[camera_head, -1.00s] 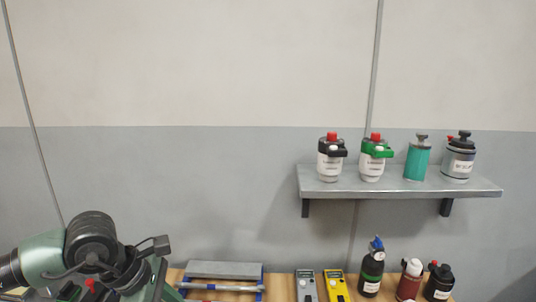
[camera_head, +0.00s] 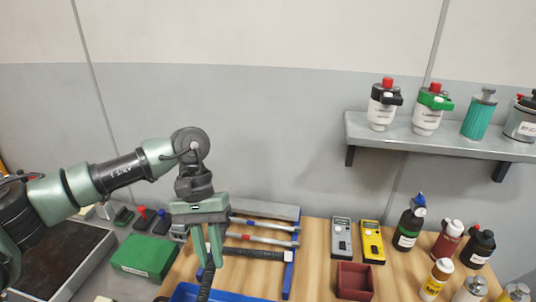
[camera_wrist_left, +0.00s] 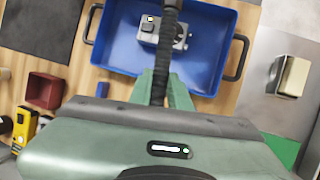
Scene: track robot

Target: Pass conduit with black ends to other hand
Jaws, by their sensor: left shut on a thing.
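My left gripper (camera_head: 210,262) points down over the wooden bench and is shut on a dark ribbed conduit (camera_head: 205,286). The conduit hangs down between the fingers, and its lower part runs out of the head view. In the left wrist view the conduit (camera_wrist_left: 163,52) stretches away from the green fingers (camera_wrist_left: 165,92) above a blue tray (camera_wrist_left: 120,48). My right gripper is in neither current view.
A blue-sided rack (camera_head: 289,272) behind my gripper carries several rods. The tray holds a grey device (camera_wrist_left: 160,31). A dark red bin (camera_head: 354,281), yellow meter (camera_head: 372,242) and several bottles stand to the right. A green box (camera_head: 145,256) lies left.

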